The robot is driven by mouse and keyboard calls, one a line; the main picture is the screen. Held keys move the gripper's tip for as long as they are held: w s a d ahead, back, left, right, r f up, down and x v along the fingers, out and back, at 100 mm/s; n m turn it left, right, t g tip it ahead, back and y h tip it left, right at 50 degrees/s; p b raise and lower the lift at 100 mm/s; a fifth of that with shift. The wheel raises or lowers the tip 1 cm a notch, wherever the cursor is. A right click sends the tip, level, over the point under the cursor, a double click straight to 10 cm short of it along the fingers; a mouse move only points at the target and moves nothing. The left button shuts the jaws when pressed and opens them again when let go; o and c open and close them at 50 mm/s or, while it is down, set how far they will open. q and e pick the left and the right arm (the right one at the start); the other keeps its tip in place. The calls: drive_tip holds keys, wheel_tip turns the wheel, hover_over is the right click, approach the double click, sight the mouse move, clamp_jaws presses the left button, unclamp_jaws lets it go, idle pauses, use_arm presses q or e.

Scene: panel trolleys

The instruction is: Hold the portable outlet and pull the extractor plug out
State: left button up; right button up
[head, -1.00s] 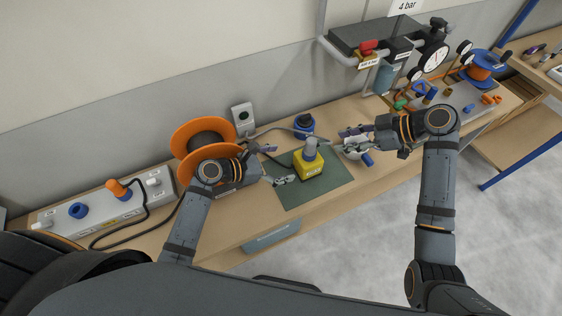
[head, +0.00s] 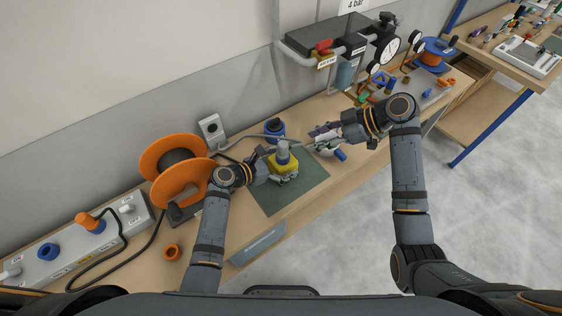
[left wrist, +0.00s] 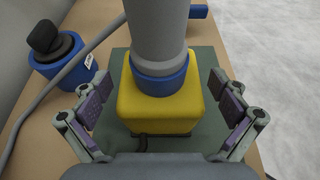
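The yellow portable outlet (head: 283,168) stands on a dark green mat (head: 301,191). A grey plug (head: 282,150) with a blue collar sits upright in its top. In the left wrist view the outlet (left wrist: 135,108) is between the two fingers of my left gripper (left wrist: 163,106), with a gap on each side. The grey plug (left wrist: 158,30) rises in front of the camera there. In the head view my left gripper (head: 279,163) is low around the outlet. My right gripper (head: 320,139) is to the right, apart from the plug, with its fingers spread.
An orange cable reel (head: 157,161) stands to the left, beside a wall socket (head: 211,130). A blue round connector (head: 274,130) with a black top sits behind the outlet. A grey socket strip (head: 70,262) lies far left. An orange ring (head: 172,252) is near the front edge.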

use_arm(q)
drive_tip(key=c, duration=1.5)
drive_tip(key=o, duration=1.6)
drive_tip(key=v, duration=1.2)
drive_tip(key=shift+f, duration=0.1)
drive_tip(key=shift+s, duration=0.1)
